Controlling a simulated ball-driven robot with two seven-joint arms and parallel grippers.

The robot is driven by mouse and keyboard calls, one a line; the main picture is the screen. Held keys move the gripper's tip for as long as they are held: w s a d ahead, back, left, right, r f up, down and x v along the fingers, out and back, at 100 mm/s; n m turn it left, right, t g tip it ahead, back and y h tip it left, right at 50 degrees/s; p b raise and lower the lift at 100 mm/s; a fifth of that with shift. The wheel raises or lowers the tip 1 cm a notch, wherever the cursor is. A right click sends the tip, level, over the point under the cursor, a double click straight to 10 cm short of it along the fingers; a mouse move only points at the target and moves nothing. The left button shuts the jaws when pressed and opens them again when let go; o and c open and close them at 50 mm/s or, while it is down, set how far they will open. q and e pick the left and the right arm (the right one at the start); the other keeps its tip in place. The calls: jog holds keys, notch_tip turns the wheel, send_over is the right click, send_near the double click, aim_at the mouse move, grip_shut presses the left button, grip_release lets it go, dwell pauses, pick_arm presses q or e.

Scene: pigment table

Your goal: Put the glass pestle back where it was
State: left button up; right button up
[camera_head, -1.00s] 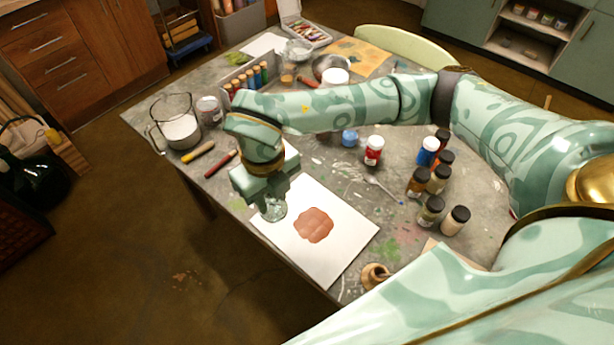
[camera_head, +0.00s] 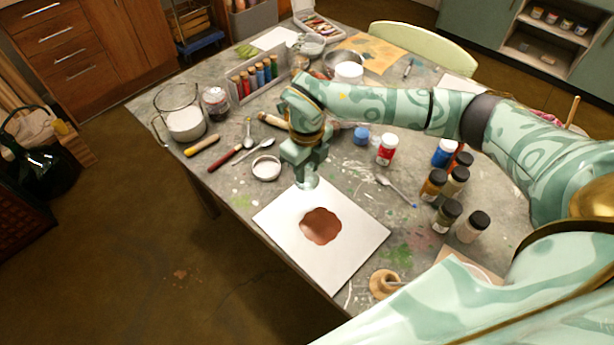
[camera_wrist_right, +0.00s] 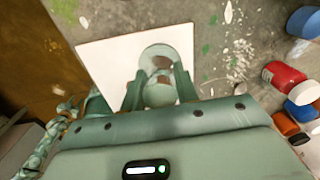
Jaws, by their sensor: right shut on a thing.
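The glass pestle (camera_wrist_right: 158,57) is clear, with a round flat foot, and is held between the fingers of my right gripper (camera_wrist_right: 160,92) in the wrist view. In the head view my right gripper (camera_head: 306,176) is over the back corner of the white slab (camera_head: 285,245); only a pale bit of the pestle (camera_head: 307,183) shows below it. I cannot tell whether the pestle touches the slab. A red-brown pigment patch (camera_head: 320,226) lies on the slab's middle. My left gripper is not in view.
A small white dish (camera_head: 266,168), spoons and a red-handled tool (camera_head: 225,158) lie left of the gripper. A wooden ring-shaped stand (camera_head: 383,284) is near the front edge.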

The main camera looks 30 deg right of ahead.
aim_at(308, 176)
jog(key=shift+w+d+f, duration=0.15)
jog(key=shift+f, duration=0.15)
notch_tip(308, 176, down, 4)
jog(key=shift+w+d+r+b, duration=0.1)
jog(key=shift+w+r+b, duration=0.1)
jog(key=shift+b, duration=0.7)
jog(key=shift+r, duration=0.15)
jog(key=shift+s, duration=0.1)
jog(key=o, duration=0.8)
jog(key=shift+c, duration=0.2)
notch_tip(308, 176, up, 12)
jog(key=p, duration=0.4)
